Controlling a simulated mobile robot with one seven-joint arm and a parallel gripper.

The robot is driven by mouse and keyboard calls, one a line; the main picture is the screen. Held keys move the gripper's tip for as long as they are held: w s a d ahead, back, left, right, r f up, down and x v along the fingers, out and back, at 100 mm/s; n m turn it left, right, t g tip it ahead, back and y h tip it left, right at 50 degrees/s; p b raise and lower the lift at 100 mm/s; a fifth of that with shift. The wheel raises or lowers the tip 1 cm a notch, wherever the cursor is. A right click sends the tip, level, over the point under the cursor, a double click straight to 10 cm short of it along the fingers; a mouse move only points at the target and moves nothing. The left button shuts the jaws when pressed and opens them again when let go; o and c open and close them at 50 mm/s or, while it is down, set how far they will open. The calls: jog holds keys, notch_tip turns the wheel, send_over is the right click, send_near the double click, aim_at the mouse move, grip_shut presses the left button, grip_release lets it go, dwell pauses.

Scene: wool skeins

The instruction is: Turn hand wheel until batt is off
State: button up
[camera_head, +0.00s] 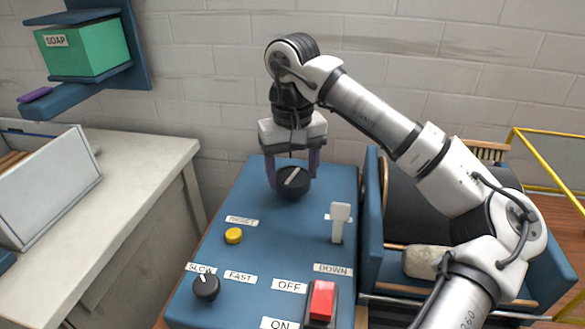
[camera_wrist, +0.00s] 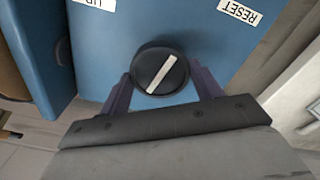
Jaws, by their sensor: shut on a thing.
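The hand wheel (camera_head: 293,186) is a round black knob with a white line, at the far end of the blue control panel. It also shows in the wrist view (camera_wrist: 158,68), where its white line runs diagonally. My gripper (camera_head: 292,176) points down over it with one purple finger on each side, shut on it. In the wrist view my gripper (camera_wrist: 162,85) reaches in from below around the knob. A cream woolly block, perhaps the batt (camera_head: 421,262), lies in the blue-sided machine (camera_head: 371,215) to the right, partly behind my arm.
The panel (camera_head: 262,255) also bears a yellow button (camera_head: 233,236), a white lever (camera_head: 339,222) by a DOWN label, a SLOW/FAST knob (camera_head: 206,286) and a red switch (camera_head: 322,301). A grey bin (camera_head: 50,190) stands on the left counter (camera_head: 150,158). A yellow rail (camera_head: 550,140) is far right.

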aim_at(292, 176)
jog(key=o, duration=1)
notch_tip(292, 176, up, 14)
jog(key=p, duration=0.1)
jog(key=shift+f, duration=0.1)
